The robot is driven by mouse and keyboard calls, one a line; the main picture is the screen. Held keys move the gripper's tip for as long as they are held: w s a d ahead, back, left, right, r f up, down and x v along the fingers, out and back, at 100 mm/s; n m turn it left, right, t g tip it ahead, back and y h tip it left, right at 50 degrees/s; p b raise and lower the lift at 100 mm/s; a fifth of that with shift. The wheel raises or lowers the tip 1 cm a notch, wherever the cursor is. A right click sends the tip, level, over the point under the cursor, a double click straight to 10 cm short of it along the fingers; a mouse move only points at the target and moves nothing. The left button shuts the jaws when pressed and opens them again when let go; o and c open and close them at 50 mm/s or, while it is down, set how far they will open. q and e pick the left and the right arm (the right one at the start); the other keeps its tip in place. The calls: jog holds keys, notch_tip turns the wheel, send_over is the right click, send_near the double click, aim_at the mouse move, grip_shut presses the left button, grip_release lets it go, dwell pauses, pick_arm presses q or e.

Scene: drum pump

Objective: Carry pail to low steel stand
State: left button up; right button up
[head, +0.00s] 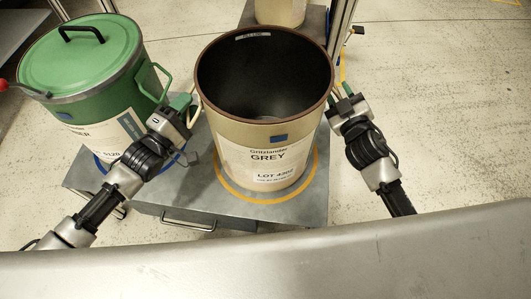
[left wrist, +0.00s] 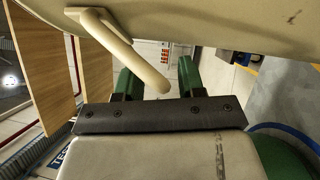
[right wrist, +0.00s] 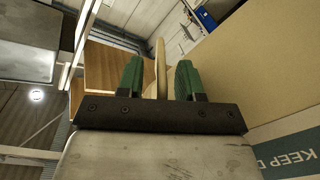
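The pail (head: 265,149) is beige, open-topped and dark inside, with a "GREY" label on its front. It stands upright within an orange ring (head: 227,190) on a low grey steel surface (head: 175,195). My left gripper (head: 186,104) is at the pail's left side; in the left wrist view its green fingers stand apart, with the beige handle (left wrist: 125,45) reaching between them. My right gripper (head: 341,98) is at the right side; in the right wrist view its fingers straddle the other handle (right wrist: 161,65) with gaps. I cannot tell which surface is the task's stand.
A green lidded drum (head: 90,75) stands close on the left, over a blue ring, near my left arm. Another beige container (head: 281,11) is behind the pail, between metal posts (head: 341,30). The floor (head: 450,110) on the right is clear.

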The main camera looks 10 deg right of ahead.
pick_arm(q)
jog(key=shift+w+a, duration=0.1)
pick_arm(e)
jog(key=shift+d, duration=0.1)
jog(key=shift+f, duration=0.1)
jog(key=shift+d, duration=0.1)
pick_arm(q)
jog(key=v, duration=1.2)
pick_arm(e)
jog(key=s+d, duration=0.1)
jog(key=s, duration=1)
jog(key=shift+s+d, duration=0.25)
jog(key=shift+s, duration=0.15)
